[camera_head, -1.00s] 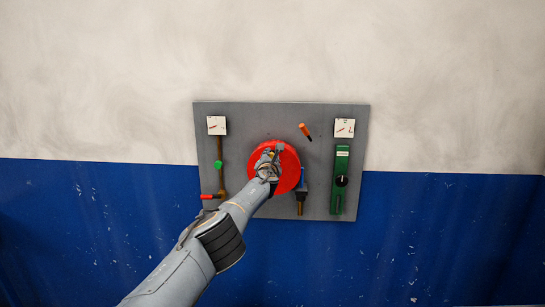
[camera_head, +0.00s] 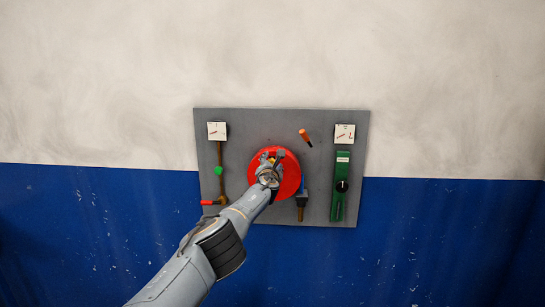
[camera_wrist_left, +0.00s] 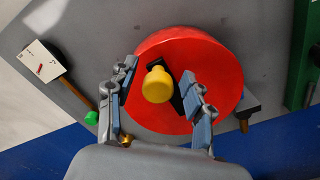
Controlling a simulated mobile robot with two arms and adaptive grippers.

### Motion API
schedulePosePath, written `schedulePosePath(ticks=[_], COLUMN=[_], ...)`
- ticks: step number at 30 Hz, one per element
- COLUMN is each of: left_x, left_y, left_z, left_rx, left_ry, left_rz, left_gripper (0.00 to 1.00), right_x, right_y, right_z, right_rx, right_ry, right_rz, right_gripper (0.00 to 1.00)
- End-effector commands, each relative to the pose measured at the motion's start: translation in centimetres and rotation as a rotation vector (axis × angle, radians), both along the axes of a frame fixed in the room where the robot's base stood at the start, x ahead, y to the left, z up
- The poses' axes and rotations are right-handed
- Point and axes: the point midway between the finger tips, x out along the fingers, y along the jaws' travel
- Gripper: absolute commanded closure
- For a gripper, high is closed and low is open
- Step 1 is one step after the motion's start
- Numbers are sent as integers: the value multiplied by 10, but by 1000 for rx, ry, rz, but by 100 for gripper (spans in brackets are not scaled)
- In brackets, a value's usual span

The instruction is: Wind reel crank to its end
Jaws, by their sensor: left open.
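The red round reel (camera_head: 289,176) is mounted in the middle of a grey wall panel. In the left wrist view the reel (camera_wrist_left: 218,75) fills the centre, with a dark crank arm (camera_wrist_left: 178,103) across its face and a yellow crank knob (camera_wrist_left: 157,85) on it. My left gripper (camera_head: 270,160) is in front of the reel. In the left wrist view my left gripper (camera_wrist_left: 156,83) is open, with one finger on each side of the yellow knob; I cannot tell whether they touch it. In the head view the gripper hides much of the crank. My right gripper is not in view.
The grey panel (camera_head: 270,118) also carries two white gauges (camera_head: 217,131) (camera_head: 345,134), a brown rod with a green piece (camera_head: 219,170), a red handle (camera_head: 210,202), an orange-tipped lever (camera_head: 305,137), a green slotted unit (camera_head: 340,195) and a blue-and-brown valve (camera_head: 301,205).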

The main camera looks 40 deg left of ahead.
Motion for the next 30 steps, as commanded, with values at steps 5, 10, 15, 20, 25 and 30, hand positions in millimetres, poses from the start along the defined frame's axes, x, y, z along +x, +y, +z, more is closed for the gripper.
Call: schedulePosePath(ticks=[5,10,15,20,25,30], left_x=[0,0,1,1,1,1], left_y=[0,0,0,-1,-1,-1], left_z=[10,26,59,82,95,98], left_rx=[-4,-5,-4,-2,-2,-1], left_ry=[-4,-4,-6,-2,1,2], left_rz=[0,-2,-1,-2,-1,-2], left_gripper=[48,48,48,48,48,48], right_x=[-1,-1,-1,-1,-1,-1], right_y=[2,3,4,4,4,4], right_z=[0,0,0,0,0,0], right_rx=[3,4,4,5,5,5], right_ry=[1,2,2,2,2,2], right_rz=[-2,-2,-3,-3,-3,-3], right_gripper=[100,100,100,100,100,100])
